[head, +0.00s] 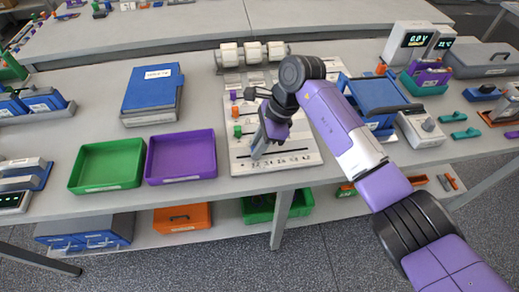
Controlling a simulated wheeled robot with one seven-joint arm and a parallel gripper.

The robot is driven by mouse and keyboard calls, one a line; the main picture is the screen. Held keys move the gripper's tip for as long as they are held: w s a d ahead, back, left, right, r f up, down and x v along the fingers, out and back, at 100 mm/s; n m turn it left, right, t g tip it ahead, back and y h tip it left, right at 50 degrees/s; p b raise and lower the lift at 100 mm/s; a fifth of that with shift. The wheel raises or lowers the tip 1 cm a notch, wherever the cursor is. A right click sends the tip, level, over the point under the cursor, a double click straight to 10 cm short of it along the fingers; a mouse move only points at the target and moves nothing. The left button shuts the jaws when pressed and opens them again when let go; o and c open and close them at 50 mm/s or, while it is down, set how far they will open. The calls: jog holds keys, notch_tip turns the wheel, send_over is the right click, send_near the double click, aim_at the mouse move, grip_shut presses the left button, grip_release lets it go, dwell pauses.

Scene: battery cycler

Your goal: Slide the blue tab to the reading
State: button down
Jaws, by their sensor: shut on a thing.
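A white slider board (302,158) lies on the bench in front of me, with dark slots and printed marks along its front edge. A purple tab (233,97), an orange tab (235,112) and a green tab (238,131) stand along its left side. My gripper (257,154) points down at the front-left part of the board, shut at the front slot row. The blue tab is hidden by the fingers, which appear to be closed on it. A display (416,39) at the back right reads 0.0 V. A smaller display (443,43) beside it is hard to read.
A green tray (107,164) and a purple tray (181,157) lie left of the board. A blue box (152,93) stands behind them. A blue case (375,97) is right of the board, partly behind my arm.

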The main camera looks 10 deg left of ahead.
aim_at(276, 152)
jog(key=d, duration=0.2)
jog(key=w+d, duration=0.1)
jog(key=d, duration=0.1)
jog(key=w+d+b, duration=0.1)
jog(key=d, duration=0.1)
jog(key=shift+d, duration=0.35)
jog(key=c, duration=1.3)
grip_release()
jog(key=shift+b+v, duration=0.7)
jog(key=shift+v, duration=3.2)
